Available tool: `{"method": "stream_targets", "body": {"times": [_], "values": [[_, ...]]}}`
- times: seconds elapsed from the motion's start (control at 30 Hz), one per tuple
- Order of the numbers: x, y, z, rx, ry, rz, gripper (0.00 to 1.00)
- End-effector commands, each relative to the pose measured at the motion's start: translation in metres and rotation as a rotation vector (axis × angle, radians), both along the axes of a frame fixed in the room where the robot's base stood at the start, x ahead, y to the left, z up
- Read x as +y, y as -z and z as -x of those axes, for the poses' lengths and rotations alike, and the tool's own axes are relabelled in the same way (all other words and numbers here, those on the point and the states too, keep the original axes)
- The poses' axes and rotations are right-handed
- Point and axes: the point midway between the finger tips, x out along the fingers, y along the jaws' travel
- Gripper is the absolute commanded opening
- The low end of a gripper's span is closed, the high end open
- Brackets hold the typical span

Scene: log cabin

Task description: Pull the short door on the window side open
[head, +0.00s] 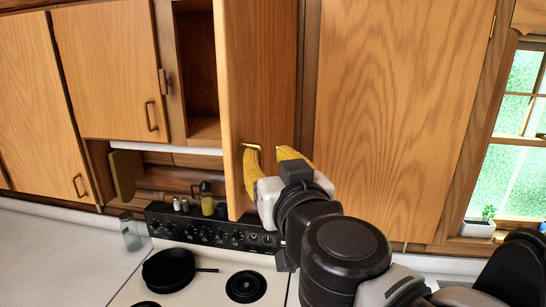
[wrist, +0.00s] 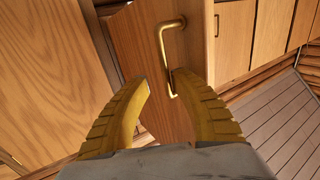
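The short wooden door (head: 268,70) stands swung out from the upper cabinets, left of the wide door beside the window. Its left edge is away from the frame, and an open compartment (head: 197,70) shows to its left. Its brass handle (head: 250,146) is low on the door, and it also shows in the wrist view (wrist: 162,38). My gripper (head: 279,163) is at the handle with its yellow fingers spread. In the wrist view my gripper (wrist: 160,80) has a gap between the fingertips. The handle's lower end is close to the right fingertip; I cannot tell whether they touch.
A wide closed door (head: 400,100) is right of the short door, then a window (head: 510,130) with a potted plant (head: 484,222). Below are a stove (head: 200,285) with a black pan (head: 170,270) and small bottles (head: 206,200). Closed cabinets (head: 105,65) are at left.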

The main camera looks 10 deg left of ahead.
Motion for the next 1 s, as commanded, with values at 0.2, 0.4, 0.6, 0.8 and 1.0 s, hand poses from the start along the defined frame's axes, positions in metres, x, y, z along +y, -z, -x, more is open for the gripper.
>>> {"method": "stream_targets", "body": {"times": [0.2, 0.4, 0.6, 0.8, 1.0], "values": [[0.001, -0.001, 0.000, 0.000, -0.001, 0.000, 0.30], [0.000, -0.001, 0.000, 0.000, -0.001, 0.000, 0.30], [-0.007, -0.001, 0.014, 0.000, -0.001, 0.000, 0.30], [-0.025, 0.000, 0.048, 0.000, -0.003, 0.000, 0.30], [-0.042, -0.001, 0.082, -0.001, -0.004, 0.000, 0.30]]}}
